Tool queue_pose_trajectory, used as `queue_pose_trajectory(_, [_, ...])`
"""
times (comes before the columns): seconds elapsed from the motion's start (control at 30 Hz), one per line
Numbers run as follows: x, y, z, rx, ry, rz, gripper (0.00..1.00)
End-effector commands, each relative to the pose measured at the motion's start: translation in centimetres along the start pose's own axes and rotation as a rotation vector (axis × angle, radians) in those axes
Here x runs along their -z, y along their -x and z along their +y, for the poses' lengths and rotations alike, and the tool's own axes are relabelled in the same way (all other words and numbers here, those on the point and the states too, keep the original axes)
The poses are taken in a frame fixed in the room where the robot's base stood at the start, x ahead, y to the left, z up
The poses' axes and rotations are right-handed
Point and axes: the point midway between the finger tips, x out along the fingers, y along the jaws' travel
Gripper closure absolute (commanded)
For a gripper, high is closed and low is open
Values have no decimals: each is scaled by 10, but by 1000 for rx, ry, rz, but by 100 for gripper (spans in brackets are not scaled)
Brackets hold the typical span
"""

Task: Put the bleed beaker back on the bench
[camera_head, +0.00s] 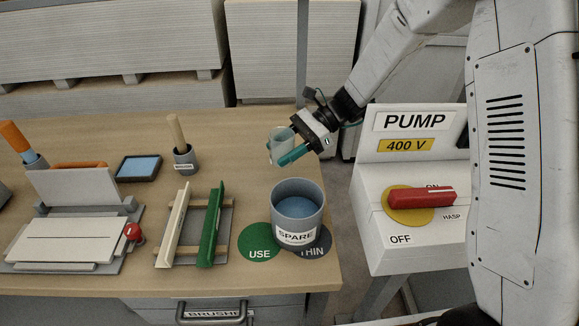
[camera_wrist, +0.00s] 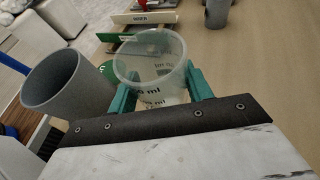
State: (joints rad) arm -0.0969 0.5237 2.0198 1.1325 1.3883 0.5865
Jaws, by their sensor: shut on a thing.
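The bleed beaker (camera_head: 276,143) is a small clear cup with printed ml marks. My gripper (camera_head: 285,150) is shut on it, with the teal fingers on either side. It is at the bench's right rear, behind the grey SPARE pot (camera_head: 298,212) in the head view. The beaker appears held above the bench (camera_head: 240,165), slightly tilted; the gap below it is hard to judge. In the wrist view the beaker (camera_wrist: 150,55) sits between the fingers, its open rim toward the camera, and I see no liquid in it. The pot (camera_wrist: 68,85) is to its left.
The pot holds blue liquid and stands over the THIN disc (camera_head: 318,248), beside the green USE disc (camera_head: 259,243). A green-and-cream rack (camera_head: 211,225), a brush pot (camera_head: 184,160) and a blue-topped tray (camera_head: 139,167) lie left. The PUMP box (camera_head: 385,235) stands right, past the bench edge.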

Motion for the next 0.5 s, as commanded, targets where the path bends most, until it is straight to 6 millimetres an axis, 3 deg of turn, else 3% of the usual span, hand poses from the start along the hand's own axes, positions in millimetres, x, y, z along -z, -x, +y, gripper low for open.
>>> queue_pose_trajectory(0.1, [19,-4,0,6,-4,0,79])
queue_pose_trajectory(0.5, [58,-20,0,5,-3,0,79])
